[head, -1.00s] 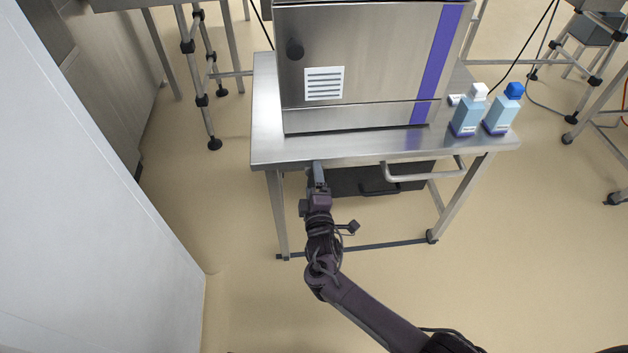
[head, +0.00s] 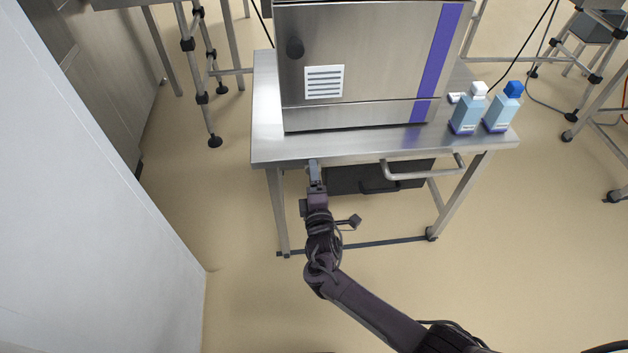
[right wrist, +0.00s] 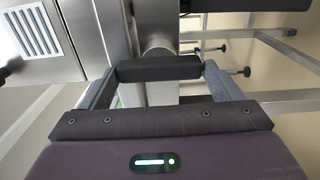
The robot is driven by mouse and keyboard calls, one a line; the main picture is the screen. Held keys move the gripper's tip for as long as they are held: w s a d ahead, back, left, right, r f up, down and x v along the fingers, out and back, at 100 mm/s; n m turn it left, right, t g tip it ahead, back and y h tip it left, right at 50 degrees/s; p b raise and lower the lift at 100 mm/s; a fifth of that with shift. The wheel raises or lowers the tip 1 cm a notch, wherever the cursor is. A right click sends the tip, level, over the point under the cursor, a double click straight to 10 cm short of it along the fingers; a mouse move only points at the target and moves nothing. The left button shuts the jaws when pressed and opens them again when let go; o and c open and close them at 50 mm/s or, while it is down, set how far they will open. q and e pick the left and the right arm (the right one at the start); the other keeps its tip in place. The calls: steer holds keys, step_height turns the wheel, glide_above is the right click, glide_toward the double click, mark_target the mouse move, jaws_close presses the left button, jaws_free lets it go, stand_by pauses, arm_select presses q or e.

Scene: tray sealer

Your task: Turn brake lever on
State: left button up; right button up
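The black lever bar (right wrist: 158,69) lies crosswise in the right wrist view, in front of a round metal table part (right wrist: 158,46). My right gripper (right wrist: 159,76) has its two fingers spread wide, one at each end of the bar. The fingertips are close to the bar's ends; I cannot tell whether they press on it. Small green patches show below the bar. In the head view my right gripper (head: 314,166) is at the front edge of the steel table (head: 345,148), near its left front leg. The lever is hidden there. My left gripper is out of view.
A steel machine (head: 365,60) with a purple stripe stands on the table. A white-capped bottle (head: 467,115) and a blue-capped bottle (head: 501,114) stand at its right. A bar handle (head: 420,174) juts from the table front. The floor in front is clear.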

steer(key=shift+o, duration=1.3)
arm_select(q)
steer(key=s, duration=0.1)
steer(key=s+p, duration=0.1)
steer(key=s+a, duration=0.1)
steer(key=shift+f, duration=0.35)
arm_select(e)
steer(key=s, duration=0.7)
steer(key=shift+s+d, duration=0.3)
steer(key=shift+s, duration=0.1)
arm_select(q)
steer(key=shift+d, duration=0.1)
